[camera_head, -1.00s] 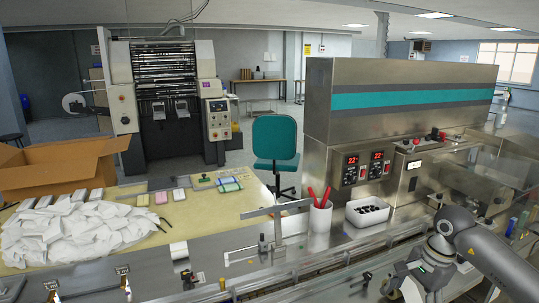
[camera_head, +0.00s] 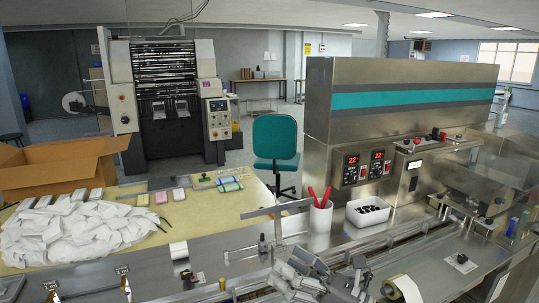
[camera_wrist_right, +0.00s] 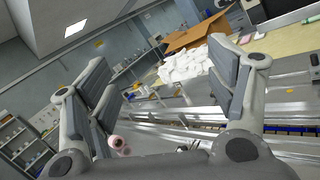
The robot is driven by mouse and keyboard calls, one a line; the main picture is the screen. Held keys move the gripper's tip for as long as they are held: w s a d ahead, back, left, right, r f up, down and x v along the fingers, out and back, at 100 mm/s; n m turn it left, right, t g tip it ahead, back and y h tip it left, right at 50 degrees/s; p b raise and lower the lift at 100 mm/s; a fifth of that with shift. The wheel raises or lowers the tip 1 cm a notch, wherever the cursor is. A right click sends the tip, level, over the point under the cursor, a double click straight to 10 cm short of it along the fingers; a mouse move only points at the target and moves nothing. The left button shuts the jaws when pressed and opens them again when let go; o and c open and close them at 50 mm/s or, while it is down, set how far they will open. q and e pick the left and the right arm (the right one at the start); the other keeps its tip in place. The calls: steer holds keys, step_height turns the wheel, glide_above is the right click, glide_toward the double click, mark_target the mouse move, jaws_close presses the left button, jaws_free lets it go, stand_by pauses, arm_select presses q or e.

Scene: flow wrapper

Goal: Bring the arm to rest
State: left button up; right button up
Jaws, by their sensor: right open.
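My right gripper (camera_head: 296,270) shows at the bottom middle of the head view, above the front rail of the machine. Its grey fingers point left and it holds nothing. In the right wrist view the two padded fingers (camera_wrist_right: 160,68) stand wide apart with only room and background between them. The rest of my right arm is out of the head view. My left gripper is not in view.
The wrapper's steel conveyor rail (camera_head: 395,238) runs close behind the gripper. A white cup with red handles (camera_head: 320,224) and a white bin of dark pieces (camera_head: 368,212) stand behind it. A roll (camera_head: 405,289) lies to the right. White packets (camera_head: 75,236) pile at left.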

steer(key=w+d+f+m+t+h, duration=0.15)
steer(key=d+m+t+h, duration=0.8)
steer(key=m, duration=0.95)
steer(key=s+d+f+m+g+h, duration=0.3)
steer(key=d+f+m+h, duration=0.1)
steer(key=f+m, duration=0.25)
steer(key=s+d+f+m+g+h, duration=0.3)
steer(key=f+m+h, duration=0.2)
steer(key=f+m, duration=0.15)
steer(key=s+f+m+g+y, duration=0.1)
steer(key=s+f+m+g, duration=0.5)
steer(key=s, duration=0.6)
steer(key=s+f+m+g+y, duration=0.1)
steer(key=s+f+m+g, duration=0.3)
steer(key=s+f, duration=0.55)
steer(key=s+f+n+g, duration=0.1)
steer(key=s+f+g, duration=0.2)
steer(key=f, duration=2.2)
steer(key=s+d+f, duration=0.3)
steer(key=s+f, duration=1.2)
steer(key=s, duration=0.2)
steer(key=shift+f+g+h, duration=0.3)
steer(key=shift+g+h, duration=0.05)
steer(key=shift+c, duration=0.3)
